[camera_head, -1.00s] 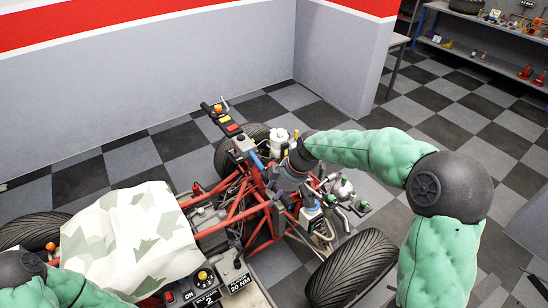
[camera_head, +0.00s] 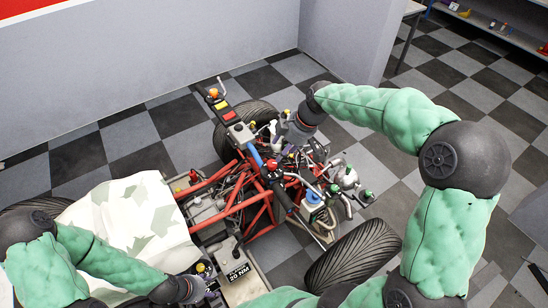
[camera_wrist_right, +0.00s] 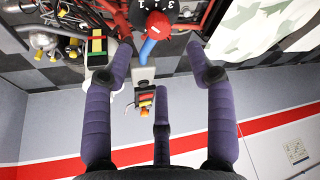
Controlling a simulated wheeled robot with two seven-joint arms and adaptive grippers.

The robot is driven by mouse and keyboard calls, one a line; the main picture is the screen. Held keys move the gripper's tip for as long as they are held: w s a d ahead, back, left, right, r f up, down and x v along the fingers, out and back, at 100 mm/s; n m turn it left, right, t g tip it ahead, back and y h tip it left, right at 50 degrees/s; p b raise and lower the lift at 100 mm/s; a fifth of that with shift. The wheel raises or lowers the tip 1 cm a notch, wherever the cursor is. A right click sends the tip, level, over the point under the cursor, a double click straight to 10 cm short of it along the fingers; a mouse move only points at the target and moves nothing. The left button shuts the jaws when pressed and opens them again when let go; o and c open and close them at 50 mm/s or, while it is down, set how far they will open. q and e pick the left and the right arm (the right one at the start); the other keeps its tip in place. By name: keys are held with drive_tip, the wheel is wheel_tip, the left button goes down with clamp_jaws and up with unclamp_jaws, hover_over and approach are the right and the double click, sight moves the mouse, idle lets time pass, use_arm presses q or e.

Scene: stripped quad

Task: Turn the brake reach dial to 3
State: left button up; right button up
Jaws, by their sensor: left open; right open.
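A red knob (camera_wrist_right: 157,25) in front of a black numbered face (camera_wrist_right: 160,5) shows at the top of the right wrist view; it looks like the brake reach dial. Some digits are readable, but the setting is not clear. My right gripper (camera_head: 284,138) is above the quad's handlebar area. Its purple fingers (camera_wrist_right: 160,80) are spread open and empty, with the knob beyond and between them, apart from it. My left gripper (camera_head: 208,293) is low beside a yellow-topped knob (camera_head: 201,267) on the quad; its fingers are small and partly hidden.
The stripped quad has a red tube frame (camera_head: 232,200), a handlebar (camera_head: 225,112), and tyres (camera_head: 352,258). A camouflage cover (camera_head: 125,222) lies over its left part. Checkered floor (camera_head: 180,120) is free behind.

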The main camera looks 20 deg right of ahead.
sight(272, 163)
drive_tip(key=x, duration=0.9)
drive_tip(key=shift+d, duration=0.1)
drive_tip(key=shift+r, duration=0.1)
drive_tip(key=c, duration=1.1)
